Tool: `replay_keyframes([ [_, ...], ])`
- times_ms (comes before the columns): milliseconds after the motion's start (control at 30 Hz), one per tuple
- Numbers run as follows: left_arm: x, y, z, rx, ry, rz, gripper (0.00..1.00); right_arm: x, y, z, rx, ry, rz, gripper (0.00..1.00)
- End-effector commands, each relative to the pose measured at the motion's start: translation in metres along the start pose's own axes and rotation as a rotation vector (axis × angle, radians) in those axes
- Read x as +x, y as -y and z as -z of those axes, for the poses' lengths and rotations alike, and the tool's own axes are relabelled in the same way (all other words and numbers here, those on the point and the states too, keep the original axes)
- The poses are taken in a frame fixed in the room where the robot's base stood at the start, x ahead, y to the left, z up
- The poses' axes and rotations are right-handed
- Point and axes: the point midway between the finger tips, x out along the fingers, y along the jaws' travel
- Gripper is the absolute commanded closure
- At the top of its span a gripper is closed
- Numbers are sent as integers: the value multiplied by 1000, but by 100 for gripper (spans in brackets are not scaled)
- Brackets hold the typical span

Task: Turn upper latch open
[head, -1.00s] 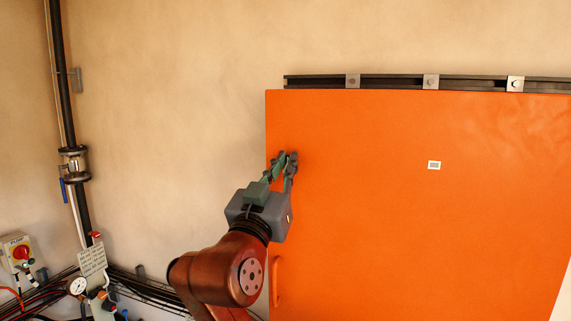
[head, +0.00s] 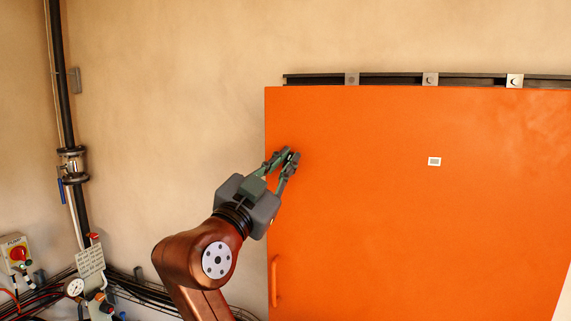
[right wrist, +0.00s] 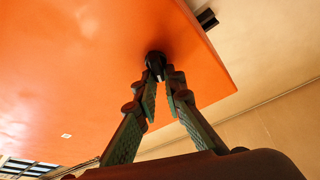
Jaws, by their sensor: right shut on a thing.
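The upper latch (right wrist: 155,60) is a small dark knob-like piece on the orange door, near its left edge in the head view. My right gripper (head: 284,157) is at that spot in the head view, and its fingers hide most of the latch there. In the right wrist view the fingertips of my right gripper (right wrist: 161,80) are on either side of the latch, shut on it. The orange door (head: 400,220) looks closed. My left gripper is out of view.
An orange handle (head: 275,281) sits lower on the door's left edge. A dark rail with brackets (head: 390,79) runs along the door's top. Pipes with a valve (head: 73,163), a control box (head: 17,252) and a gauge (head: 74,287) stand at the left. The wall between is bare.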

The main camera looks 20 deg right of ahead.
Motion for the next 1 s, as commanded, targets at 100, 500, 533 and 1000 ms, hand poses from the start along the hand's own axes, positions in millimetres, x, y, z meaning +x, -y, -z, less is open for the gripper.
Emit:
replay_keyframes([
  [100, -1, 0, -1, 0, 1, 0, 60, 0, 0, -1, 98, 4, -43, 100],
  [500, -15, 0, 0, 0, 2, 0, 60, 0, -1, 0, 450, 5, -190, 100],
  [533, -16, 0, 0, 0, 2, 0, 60, 0, -1, 0, 476, 4, -200, 100],
  [1000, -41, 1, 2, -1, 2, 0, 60, 0, -3, -2, 853, 4, -358, 100],
])
